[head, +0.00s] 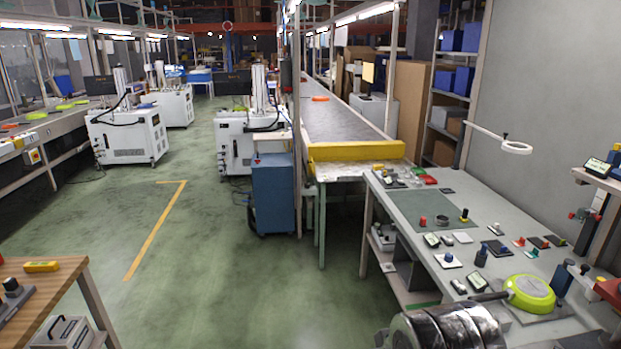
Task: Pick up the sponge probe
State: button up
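Several small probes and tools stand on the grey workbench (400,205) at the right. They include a red piece (423,222), a black piece with a yellow base (464,216), a dark blue upright piece (482,257) and a black-topped piece on a white pad (448,260). They are too small for me to tell which one is the sponge probe. My gripper is not in view.
Small meters (432,240) and pads crowd the bench. A yellow barrier (356,151) closes the conveyor end. A wooden table (62,283) stands lower left. The green floor between is clear.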

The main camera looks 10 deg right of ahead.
aim_at(463, 219)
jog(key=u, duration=0.15)
jog(key=i, duration=2.1)
jog(key=z, duration=0.5)
jog(key=i, duration=0.7)
jog(key=z, duration=0.65)
jog(key=i, duration=0.55)
jog(key=z, duration=0.9)
jog(key=i, duration=0.65)
jog(key=z, duration=0.3)
